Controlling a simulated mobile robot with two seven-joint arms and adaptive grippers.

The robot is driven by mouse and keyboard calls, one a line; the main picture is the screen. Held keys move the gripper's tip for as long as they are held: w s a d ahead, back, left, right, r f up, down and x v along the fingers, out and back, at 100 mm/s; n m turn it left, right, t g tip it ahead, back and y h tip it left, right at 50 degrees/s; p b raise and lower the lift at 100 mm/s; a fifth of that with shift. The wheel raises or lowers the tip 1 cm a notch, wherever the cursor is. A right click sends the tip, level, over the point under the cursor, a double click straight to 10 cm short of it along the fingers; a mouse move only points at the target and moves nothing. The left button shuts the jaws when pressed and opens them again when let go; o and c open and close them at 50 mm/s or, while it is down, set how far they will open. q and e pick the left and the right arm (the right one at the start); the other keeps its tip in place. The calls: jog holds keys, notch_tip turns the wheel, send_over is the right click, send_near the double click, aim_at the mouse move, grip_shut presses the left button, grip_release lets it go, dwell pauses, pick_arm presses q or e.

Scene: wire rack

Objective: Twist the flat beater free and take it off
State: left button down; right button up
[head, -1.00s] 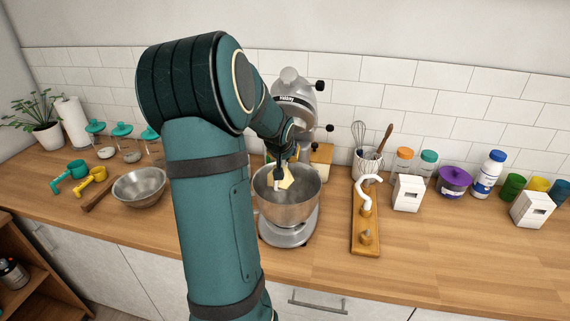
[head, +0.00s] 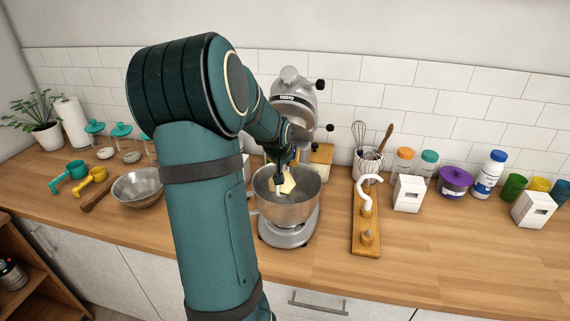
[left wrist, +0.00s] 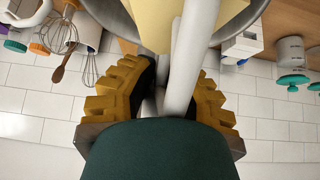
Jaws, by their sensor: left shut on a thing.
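The stand mixer (head: 293,104) stands against the tiled wall with its head tilted up. Its steel bowl (head: 300,210) sits on the base below. My left gripper (head: 283,171) is over the bowl, below the mixer head, and is shut on the flat beater. The beater's pale yellow part (head: 289,184) hangs at the bowl's mouth. In the left wrist view, its pale shaft (left wrist: 184,75) passes between the two yellow-padded fingers. My arm hides part of the mixer, and I cannot see whether the shaft is still joined to the head. My right gripper is not in view.
To the right stand a wooden board with a white hook (head: 366,205), a utensil crock (head: 367,162), a white block (head: 408,194) and several jars. A metal pan (head: 138,188) lies left of my arm. The counter's front right is clear.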

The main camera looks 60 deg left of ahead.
aim_at(284, 170)
pick_arm(q)
jog(key=shift+s+d+f, duration=0.35)
jog(key=shift+d+f, duration=0.1)
jog(key=shift+f, duration=0.1)
jog(key=shift+s+d+f, duration=0.35)
jog(key=shift+d+f, duration=0.05)
jog(key=shift+f, duration=0.15)
dwell(1.3)
jog(key=shift+s+d+f+b, duration=0.1)
jog(key=shift+s+d+b, duration=0.05)
jog(key=shift+d+b, duration=0.25)
jog(key=shift+s+d+b, duration=0.35)
jog(key=shift+d+b, duration=0.1)
jog(key=shift+b, duration=0.05)
jog(key=shift+s+d+r+b, duration=0.15)
jog(key=shift+s+d+b, duration=0.2)
jog(key=shift+d+b, duration=0.3)
jog(key=shift+s+d+r+b, duration=0.1)
jog(key=shift+s+d+b, duration=0.2)
jog(key=shift+d+b, duration=0.25)
